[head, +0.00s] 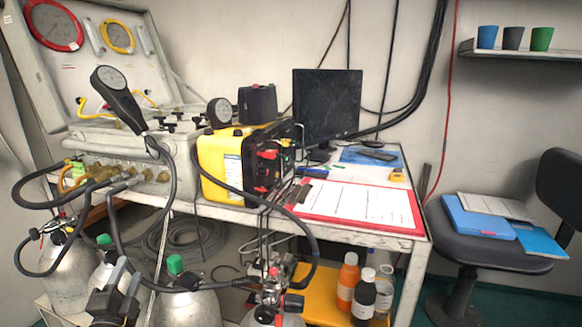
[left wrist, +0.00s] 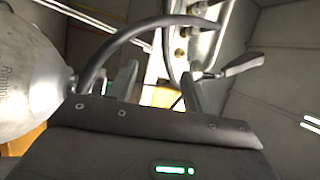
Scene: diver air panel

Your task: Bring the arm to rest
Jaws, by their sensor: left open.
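My left gripper (head: 121,278) is at the bottom left of the head view, low in front of the bench and among the gas cylinders. Its jaws are open and point upward in the picture, with nothing seen between them. In the left wrist view its two fingers (left wrist: 158,88) stand apart, and a dark hose curves behind them. A silver cylinder (head: 188,305) with a green knob stands just right of the gripper in the head view. Another silver cylinder (head: 70,272) stands to its left. My right gripper is not in view.
Dark hoses (head: 112,215) loop from the brass-fitted air panel (head: 120,150) down to the cylinders, close around my gripper. The bench holds a yellow case (head: 215,165), a monitor (head: 327,103) and a red clipboard (head: 360,205). A chair (head: 480,250) stands at the right.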

